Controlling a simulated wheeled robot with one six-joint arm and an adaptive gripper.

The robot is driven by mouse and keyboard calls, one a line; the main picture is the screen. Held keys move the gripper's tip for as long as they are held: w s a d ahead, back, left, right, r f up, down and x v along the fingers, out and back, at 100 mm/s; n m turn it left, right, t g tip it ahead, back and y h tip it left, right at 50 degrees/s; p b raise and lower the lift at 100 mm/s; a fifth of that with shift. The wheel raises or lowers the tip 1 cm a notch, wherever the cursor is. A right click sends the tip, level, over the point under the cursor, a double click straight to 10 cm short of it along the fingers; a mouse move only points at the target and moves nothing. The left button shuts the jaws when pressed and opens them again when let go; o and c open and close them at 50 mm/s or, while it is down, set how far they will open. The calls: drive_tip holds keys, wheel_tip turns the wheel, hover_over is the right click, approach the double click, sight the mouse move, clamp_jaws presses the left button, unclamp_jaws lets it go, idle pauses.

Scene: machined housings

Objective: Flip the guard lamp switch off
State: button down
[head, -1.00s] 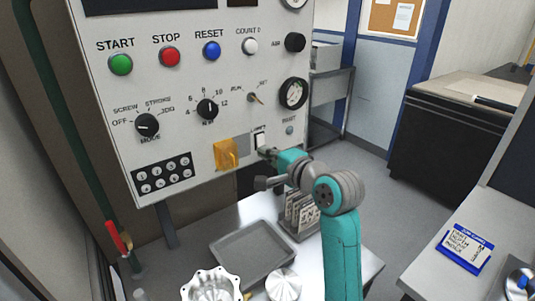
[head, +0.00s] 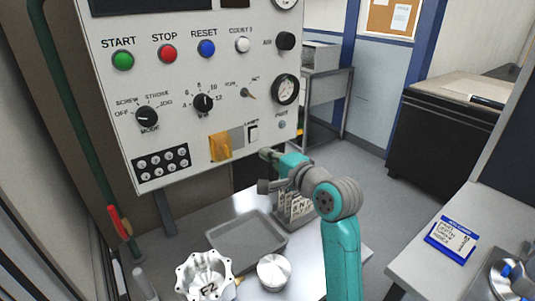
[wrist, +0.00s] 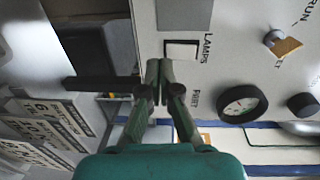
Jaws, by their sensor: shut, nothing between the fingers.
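The lamp switch (head: 253,133) is a small white rocker in a dark frame, low on the right of the grey control panel (head: 195,70). In the wrist view the white rocker (wrist: 181,50) sits beside the label LAMPS. I cannot tell which way it is tipped. My gripper (head: 265,153) is shut and empty, just below and right of the switch in the head view. In the wrist view my closed fingertips (wrist: 158,68) are close to the rocker, with a small gap in the picture.
A selector knob (wrist: 274,38) and a gauge (wrist: 240,103) are near. Below are a grey tray (head: 246,238), metal housings (head: 203,277) and a rack of cards (head: 296,207).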

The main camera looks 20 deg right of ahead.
drive_tip(key=f+v, duration=0.2)
drive_tip(key=v, duration=0.7)
drive_tip(key=shift+s+d+f, duration=0.1)
drive_tip(key=shift+s+d, duration=0.1)
drive_tip(key=shift+s, duration=0.05)
